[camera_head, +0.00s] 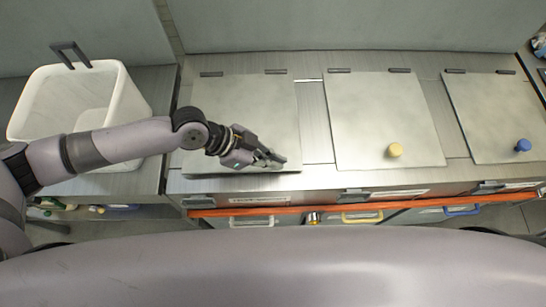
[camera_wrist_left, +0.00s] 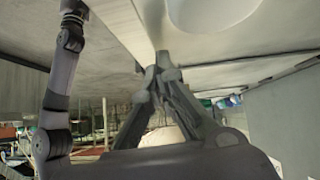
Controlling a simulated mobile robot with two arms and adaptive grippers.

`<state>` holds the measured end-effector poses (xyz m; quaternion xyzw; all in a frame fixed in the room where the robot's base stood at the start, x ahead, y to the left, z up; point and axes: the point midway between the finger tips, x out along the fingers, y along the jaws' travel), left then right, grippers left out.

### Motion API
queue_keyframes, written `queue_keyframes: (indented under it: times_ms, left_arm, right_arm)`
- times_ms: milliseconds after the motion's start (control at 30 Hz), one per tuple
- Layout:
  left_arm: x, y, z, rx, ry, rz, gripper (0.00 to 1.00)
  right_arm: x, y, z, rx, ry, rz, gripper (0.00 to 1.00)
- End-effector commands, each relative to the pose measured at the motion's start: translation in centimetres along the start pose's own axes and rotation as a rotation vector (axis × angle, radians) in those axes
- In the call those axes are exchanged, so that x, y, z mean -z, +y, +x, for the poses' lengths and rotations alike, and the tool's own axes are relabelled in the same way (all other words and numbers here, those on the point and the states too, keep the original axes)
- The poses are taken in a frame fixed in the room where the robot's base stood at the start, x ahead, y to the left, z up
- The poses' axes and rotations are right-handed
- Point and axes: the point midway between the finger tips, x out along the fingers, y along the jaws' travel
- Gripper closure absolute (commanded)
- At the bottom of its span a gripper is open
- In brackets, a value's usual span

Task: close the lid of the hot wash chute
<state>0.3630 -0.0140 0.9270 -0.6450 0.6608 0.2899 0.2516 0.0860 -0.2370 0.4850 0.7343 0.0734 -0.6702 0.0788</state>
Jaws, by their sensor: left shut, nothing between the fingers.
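Three grey lids lie along the steel counter, each with two dark hinges at the back. My left gripper (camera_head: 277,160) is shut and empty, over the front part of the left lid (camera_head: 245,105). That lid looks down or nearly down; I cannot tell whether it is fully flush. Its knob is not visible in the head view. The middle lid (camera_head: 370,115) has a yellow knob (camera_head: 395,150), and the right lid (camera_head: 495,110) has a blue knob (camera_head: 522,145); both lie flat. The shut left fingers (camera_wrist_left: 160,65) also show in the left wrist view. The chute labels are not readable.
A white bin (camera_head: 135,95) with a dark handle stands left of the counter, under my left arm. An orange rail (camera_head: 290,210) runs along the counter front, above bins with white, yellow and blue handles. A wall stands behind the lids.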

Motion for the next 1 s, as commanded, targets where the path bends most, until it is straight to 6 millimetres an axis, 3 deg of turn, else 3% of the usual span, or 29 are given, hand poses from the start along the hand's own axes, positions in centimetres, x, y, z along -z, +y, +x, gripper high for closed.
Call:
queue_keyframes:
  times_ms: [400, 767, 1000]
  left_arm:
    - [-2.2, 0.2, 2.2, 0.000, 0.000, 0.000, 1.00]
    - [-2.4, 0.5, 2.2, -0.006, -0.009, -0.005, 1.00]
    - [0.0, 0.6, 0.7, 0.000, -0.003, -0.003, 1.00]
  right_arm:
    - [-0.1, -0.3, 2.4, 0.003, 0.001, 0.001, 0.20]
    - [0.0, -0.5, 2.0, 0.005, 0.002, 0.002, 0.20]
    - [0.1, -0.2, -0.4, 0.003, 0.001, 0.001, 0.20]
